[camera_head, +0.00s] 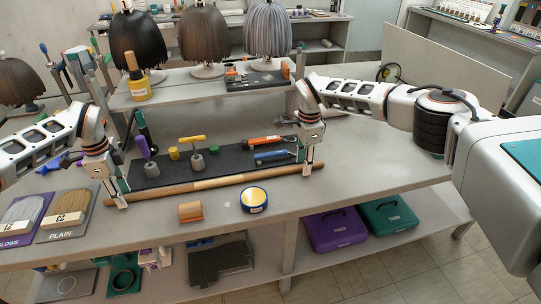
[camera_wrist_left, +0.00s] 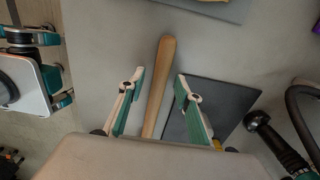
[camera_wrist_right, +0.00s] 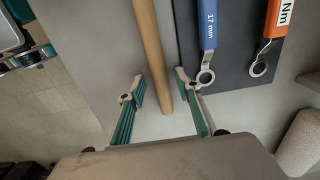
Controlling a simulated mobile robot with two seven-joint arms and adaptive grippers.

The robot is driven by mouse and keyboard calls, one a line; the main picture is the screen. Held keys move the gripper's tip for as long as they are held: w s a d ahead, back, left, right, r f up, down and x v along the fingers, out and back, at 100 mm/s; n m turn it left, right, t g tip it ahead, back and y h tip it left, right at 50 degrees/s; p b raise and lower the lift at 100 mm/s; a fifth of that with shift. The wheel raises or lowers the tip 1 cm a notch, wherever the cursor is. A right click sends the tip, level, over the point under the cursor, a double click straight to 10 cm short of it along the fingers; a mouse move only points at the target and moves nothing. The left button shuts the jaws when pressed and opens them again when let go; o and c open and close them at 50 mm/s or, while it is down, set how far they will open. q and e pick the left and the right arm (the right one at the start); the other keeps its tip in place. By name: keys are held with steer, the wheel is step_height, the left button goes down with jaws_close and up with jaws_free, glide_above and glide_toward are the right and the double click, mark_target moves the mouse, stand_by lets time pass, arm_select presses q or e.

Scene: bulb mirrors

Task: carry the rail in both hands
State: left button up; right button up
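The rail is a long light-wood rod (camera_head: 215,184) lying along the front of the table. My left gripper (camera_head: 120,197) is at its left end, pointing down. In the left wrist view the rail (camera_wrist_left: 160,90) runs between the gripper's spread fingers (camera_wrist_left: 161,74), with gaps at both sides. My right gripper (camera_head: 308,169) is at the right end. In the right wrist view the rail's end (camera_wrist_right: 158,85) lies between its open fingers (camera_wrist_right: 160,75), apart from both. Whether the fingertips are level with the rail is hard to tell.
A dark mat (camera_head: 225,162) with wrenches and small tools lies just behind the rail. A tape roll (camera_head: 254,199) and an orange-brown block (camera_head: 190,211) sit in front. Sample boards (camera_head: 68,214) lie at the left. Wigs (camera_head: 204,40) stand on a raised shelf behind.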

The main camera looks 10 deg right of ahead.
stand_by(0.4)
steer(key=shift+d+r, duration=0.1)
steer(key=shift+r, duration=0.45)
arm_select(q)
step_height(320, 180, up, 12)
arm_select(e)
step_height(320, 180, up, 11)
steer(key=shift+s+f, duration=0.1)
stand_by(0.6)
